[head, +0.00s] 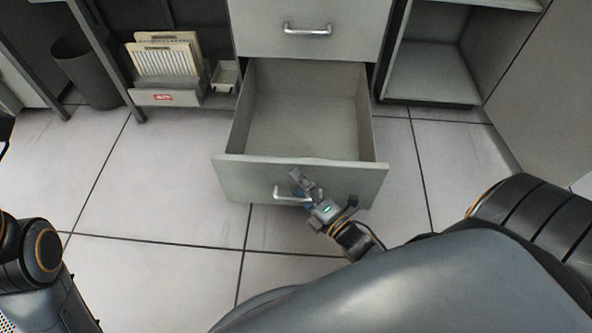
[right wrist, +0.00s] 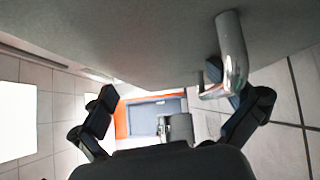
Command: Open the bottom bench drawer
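The bottom bench drawer (head: 300,175) is pulled well out, and its empty inside (head: 305,110) shows in the head view. Its metal bar handle (head: 283,197) is on the drawer front. My right gripper (head: 304,186) is at the handle, in front of the drawer face. In the right wrist view its fingers (right wrist: 168,105) are spread apart. The handle (right wrist: 234,55) there lies by the right-hand finger, partly overlapping it; I cannot tell whether they touch. My left arm shows at the left edge of the head view, but its gripper is out of view.
A closed drawer (head: 307,12) with a handle is above. An open shelf (head: 432,72) stands to the right. A holder with cards (head: 167,62), a small tray (head: 224,78) and a dark bin (head: 88,70) are on the left. The tiled floor (head: 165,200) left of the drawer is clear.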

